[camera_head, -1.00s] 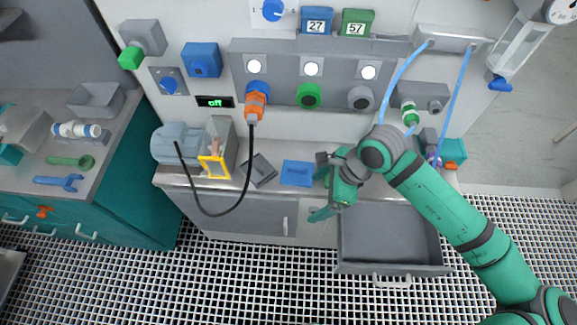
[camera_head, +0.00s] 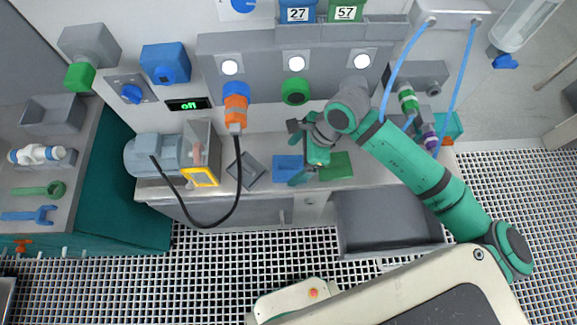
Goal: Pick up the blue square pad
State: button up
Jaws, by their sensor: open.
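The blue square pad (camera_head: 286,164) lies flat on the grey counter, below the row of round knobs. My gripper (camera_head: 302,174) is open and empty, just to the right of the blue pad. One green finger reaches over the pad's lower right corner. I cannot tell how high the fingers are above it, or whether they touch it. The far finger is partly hidden by the wrist.
A green pad (camera_head: 337,167) lies right of my gripper, and a dark grey pad (camera_head: 250,170) lies to the left. A black cable (camera_head: 239,190) loops near the grey pad. An open grey drawer (camera_head: 388,218) juts out below the counter at right.

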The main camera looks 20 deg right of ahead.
aim_at(290, 164)
jog(key=shift+x, duration=2)
jog(key=shift+c, duration=0.7)
jog(key=c, duration=1)
jog(key=shift+r, duration=0.2)
